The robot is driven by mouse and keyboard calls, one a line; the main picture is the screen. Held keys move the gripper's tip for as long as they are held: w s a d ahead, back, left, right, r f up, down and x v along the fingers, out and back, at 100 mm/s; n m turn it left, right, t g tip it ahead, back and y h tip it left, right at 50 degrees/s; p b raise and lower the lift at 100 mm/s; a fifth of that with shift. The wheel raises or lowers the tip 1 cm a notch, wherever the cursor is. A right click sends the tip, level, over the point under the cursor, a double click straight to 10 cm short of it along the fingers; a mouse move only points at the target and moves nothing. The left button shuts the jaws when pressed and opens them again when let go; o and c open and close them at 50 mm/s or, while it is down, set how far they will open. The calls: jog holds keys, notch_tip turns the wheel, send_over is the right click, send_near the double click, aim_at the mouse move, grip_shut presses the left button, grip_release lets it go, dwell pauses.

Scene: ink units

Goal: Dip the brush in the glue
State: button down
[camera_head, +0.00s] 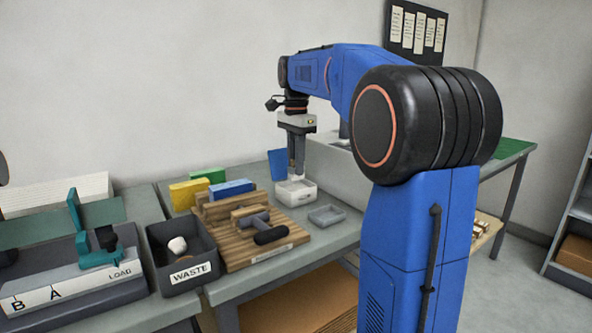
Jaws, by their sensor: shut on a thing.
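My gripper (297,172) points straight down over a small white container (297,197) near the back of the wooden board. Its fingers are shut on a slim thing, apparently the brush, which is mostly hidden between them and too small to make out. The fingertips are at the container's opening; I cannot tell whether the brush touches what is inside. The container looks like the glue tray, with pale contents.
A wooden board (238,250) holds a dark-handled tool (268,233). A small grey tray (327,215) lies to the right. Blue (230,188), yellow (187,194) and green (208,174) blocks stand behind. A dark WASTE bin (180,282) is at left, beside a LOAD fixture (75,287).

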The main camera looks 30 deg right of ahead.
jog(key=shift+r, duration=1.8)
jog(key=shift+s, duration=0.1)
